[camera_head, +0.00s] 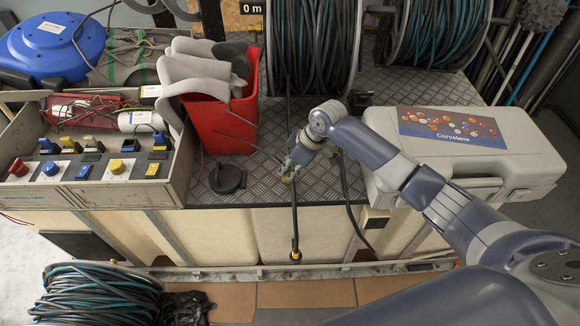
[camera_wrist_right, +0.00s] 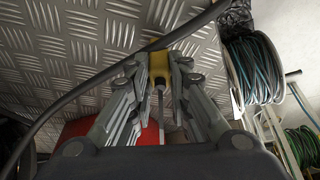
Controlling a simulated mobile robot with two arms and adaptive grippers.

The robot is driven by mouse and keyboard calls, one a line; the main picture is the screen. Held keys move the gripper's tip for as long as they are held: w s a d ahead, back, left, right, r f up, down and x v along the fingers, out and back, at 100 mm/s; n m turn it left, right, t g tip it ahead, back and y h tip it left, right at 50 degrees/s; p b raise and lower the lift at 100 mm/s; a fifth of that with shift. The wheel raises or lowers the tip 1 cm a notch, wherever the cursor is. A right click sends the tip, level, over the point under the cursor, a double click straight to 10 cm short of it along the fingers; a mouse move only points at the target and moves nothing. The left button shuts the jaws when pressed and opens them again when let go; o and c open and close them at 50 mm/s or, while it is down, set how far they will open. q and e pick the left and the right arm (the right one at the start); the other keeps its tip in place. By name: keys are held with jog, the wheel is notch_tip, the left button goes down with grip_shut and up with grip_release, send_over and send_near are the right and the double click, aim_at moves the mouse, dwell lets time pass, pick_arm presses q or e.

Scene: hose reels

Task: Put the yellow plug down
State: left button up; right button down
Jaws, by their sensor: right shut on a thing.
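My right gripper (camera_head: 291,168) is over the front part of the diamond-plate deck (camera_head: 262,187), between the red bin and the grey case. In the right wrist view its two fingers (camera_wrist_right: 159,72) are closed on the yellow plug (camera_wrist_right: 158,63), with the plate surface beyond it. In the head view only a small yellow bit (camera_head: 286,180) shows at the fingertips; the rest of the plug is hidden by the gripper. I cannot tell whether the plug touches the deck. My left gripper is not in view.
A red bin (camera_head: 222,128) holding grey sleeves and a black round cap (camera_head: 227,178) are left of the gripper. A grey case (camera_head: 463,155) stands right. Hose reels (camera_head: 312,45) are behind. Dark cables hang over the front edge, one ending in a connector (camera_head: 295,255).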

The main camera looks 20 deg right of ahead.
jog(key=c, duration=1.5)
grip_release()
jog(key=shift+f, duration=0.15)
jog(key=v, duration=1.2)
jog(key=shift+r, duration=0.25)
jog(key=shift+a+f, duration=0.1)
jog(key=shift+a, duration=0.05)
